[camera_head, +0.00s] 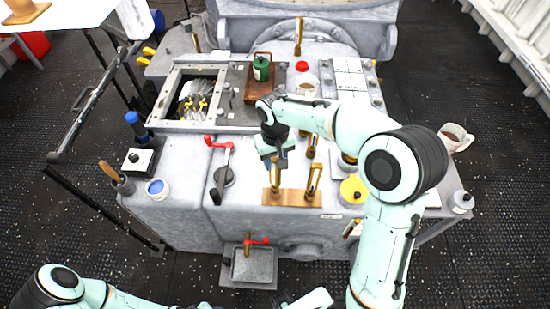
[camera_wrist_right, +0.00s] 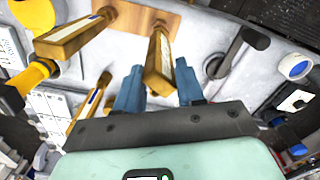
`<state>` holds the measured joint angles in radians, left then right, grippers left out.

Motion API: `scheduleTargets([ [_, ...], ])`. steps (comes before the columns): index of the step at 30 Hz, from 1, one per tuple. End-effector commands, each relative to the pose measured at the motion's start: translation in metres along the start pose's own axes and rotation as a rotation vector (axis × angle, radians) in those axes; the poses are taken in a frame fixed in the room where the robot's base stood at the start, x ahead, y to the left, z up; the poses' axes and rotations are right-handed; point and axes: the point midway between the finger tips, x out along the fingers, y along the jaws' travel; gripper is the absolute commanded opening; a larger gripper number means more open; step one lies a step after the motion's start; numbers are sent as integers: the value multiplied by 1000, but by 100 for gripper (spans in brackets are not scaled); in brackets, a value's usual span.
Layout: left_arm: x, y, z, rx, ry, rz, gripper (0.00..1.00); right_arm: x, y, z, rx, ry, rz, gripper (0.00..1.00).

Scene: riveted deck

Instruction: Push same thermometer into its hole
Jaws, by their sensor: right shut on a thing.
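A brass-cased thermometer (camera_head: 275,180) stands at the left end of a wooden strip (camera_head: 292,197) on the front of the grey machine. My right gripper (camera_head: 278,163) is at its upper part, shut on it. In the right wrist view the same thermometer (camera_wrist_right: 158,68) lies between the blue fingers of the gripper (camera_wrist_right: 160,85), its lower end at the wooden strip (camera_wrist_right: 150,14). Whether it is fully seated cannot be seen. A second brass thermometer (camera_head: 314,180) stands at the strip's right. My left gripper is at the bottom edge, largely cut off.
Another brass thermometer (camera_head: 311,146) stands behind the strip. A red-handled crank (camera_head: 223,172) is to the left and a yellow-topped round part (camera_head: 353,190) to the right. A small tray (camera_head: 254,266) sits below.

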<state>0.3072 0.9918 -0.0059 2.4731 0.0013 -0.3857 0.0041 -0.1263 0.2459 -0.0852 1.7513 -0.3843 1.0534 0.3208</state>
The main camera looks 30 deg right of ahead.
Motion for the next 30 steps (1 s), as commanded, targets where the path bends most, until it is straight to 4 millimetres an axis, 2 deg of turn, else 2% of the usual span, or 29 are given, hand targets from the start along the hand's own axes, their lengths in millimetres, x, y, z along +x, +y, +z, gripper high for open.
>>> scheduleTargets([
  [17, 1, 0, 0, 0, 0, 0, 43, 0, 0, 0, 0, 2, 0, 6],
  [30, 6, -3, 3, -2, -4, -1, 43, 9, 0, 0, 0, 1, 0, 6],
])
